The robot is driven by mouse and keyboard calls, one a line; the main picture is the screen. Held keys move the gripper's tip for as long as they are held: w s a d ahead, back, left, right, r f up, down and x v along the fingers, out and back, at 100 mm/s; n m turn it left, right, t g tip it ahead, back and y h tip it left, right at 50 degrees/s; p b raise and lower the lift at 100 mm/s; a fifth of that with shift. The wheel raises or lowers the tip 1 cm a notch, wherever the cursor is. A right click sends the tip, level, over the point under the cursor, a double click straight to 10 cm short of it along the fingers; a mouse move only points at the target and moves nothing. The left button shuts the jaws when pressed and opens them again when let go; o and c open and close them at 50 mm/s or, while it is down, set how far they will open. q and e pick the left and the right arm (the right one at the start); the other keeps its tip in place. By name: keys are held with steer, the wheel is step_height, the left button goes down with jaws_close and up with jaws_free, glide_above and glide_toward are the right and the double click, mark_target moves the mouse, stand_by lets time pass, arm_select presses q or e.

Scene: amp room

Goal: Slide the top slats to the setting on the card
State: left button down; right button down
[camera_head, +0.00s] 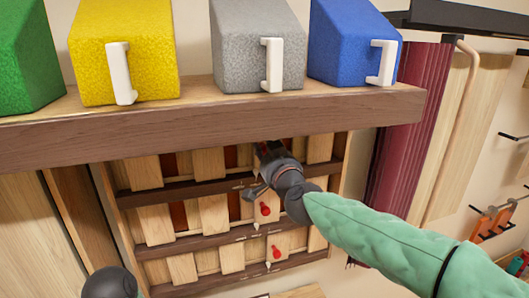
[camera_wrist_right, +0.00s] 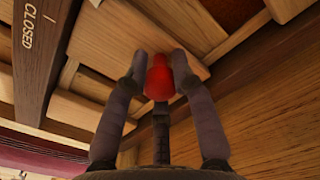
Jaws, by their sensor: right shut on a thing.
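A slatted wooden panel with dark rails hangs under a shelf in the head view. Its top slats (camera_head: 209,161) are pale wood with dark red gaps between them. My right gripper (camera_head: 258,172) is at the top row, right of the middle, and hides the knob there. In the right wrist view its fingers (camera_wrist_right: 158,66) are shut on a red knob (camera_wrist_right: 158,84) in front of a pale slat (camera_wrist_right: 125,38). A dark rail (camera_wrist_right: 36,75) there reads "CLOSED". The card cannot be made out.
Two lower red knobs, a middle one (camera_head: 265,209) and a bottom one (camera_head: 276,252), sit on the lower rows. The shelf (camera_head: 215,124) juts out just above, carrying green, yellow, grey and blue boxes with white handles. A maroon curtain (camera_head: 410,120) hangs at right.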

steer(key=d, duration=0.1)
steer(key=w+d, duration=0.1)
steer(key=d+f+b, duration=0.1)
steer(key=shift+w+d, duration=0.15)
steer(key=shift+d, duration=0.15)
steer(key=c, duration=1.3)
jaws_free()
steer(key=shift+o, duration=1.4)
steer(key=shift+d, duration=0.2)
steer(key=shift+r, duration=0.2)
steer(key=shift+r, duration=0.1)
steer(key=v, duration=1.2)
